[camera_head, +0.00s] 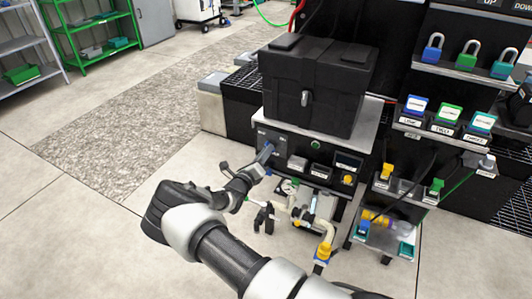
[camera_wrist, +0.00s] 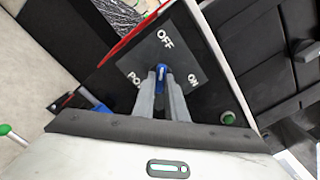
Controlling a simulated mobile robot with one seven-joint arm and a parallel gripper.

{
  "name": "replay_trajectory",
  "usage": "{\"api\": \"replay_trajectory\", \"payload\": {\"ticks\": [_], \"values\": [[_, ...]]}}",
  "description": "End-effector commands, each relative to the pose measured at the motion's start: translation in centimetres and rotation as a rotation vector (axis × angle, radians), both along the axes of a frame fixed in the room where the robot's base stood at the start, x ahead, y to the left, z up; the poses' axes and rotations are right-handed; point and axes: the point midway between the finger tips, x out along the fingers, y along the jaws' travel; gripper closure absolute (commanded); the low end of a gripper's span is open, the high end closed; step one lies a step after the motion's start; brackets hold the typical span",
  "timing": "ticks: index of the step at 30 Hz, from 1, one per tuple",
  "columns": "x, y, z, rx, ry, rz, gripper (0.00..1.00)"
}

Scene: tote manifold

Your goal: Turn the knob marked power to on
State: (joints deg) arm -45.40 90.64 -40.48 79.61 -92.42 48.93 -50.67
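The power knob (camera_wrist: 160,72) is a small blue handle on a dark grey plate (camera_wrist: 187,58) lettered OFF and ON; the label at left reads "PO", its rest hidden by my finger. The knob's visible end points up toward OFF. My gripper (camera_wrist: 161,80) has its two grey fingers close on either side of the knob, apparently touching it. In the head view my gripper (camera_head: 262,160) reaches the left end of the black control panel (camera_head: 300,160), where it covers most of the knob.
A green round button (camera_wrist: 228,117) is right of the plate; it also shows in the head view (camera_head: 315,145). A black case (camera_head: 315,85) sits above the panel. Pipes and a gauge (camera_head: 289,186) are below. A rack of padlocks (camera_head: 467,56) stands at right.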

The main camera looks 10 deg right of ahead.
Motion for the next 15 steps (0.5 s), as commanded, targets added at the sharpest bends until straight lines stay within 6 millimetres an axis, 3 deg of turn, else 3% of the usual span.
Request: {"api": "replay_trajectory", "payload": {"ticks": [15], "values": [[-0.05, -0.01, 0.04, 0.119, -0.085, -0.001, 1.00]]}}
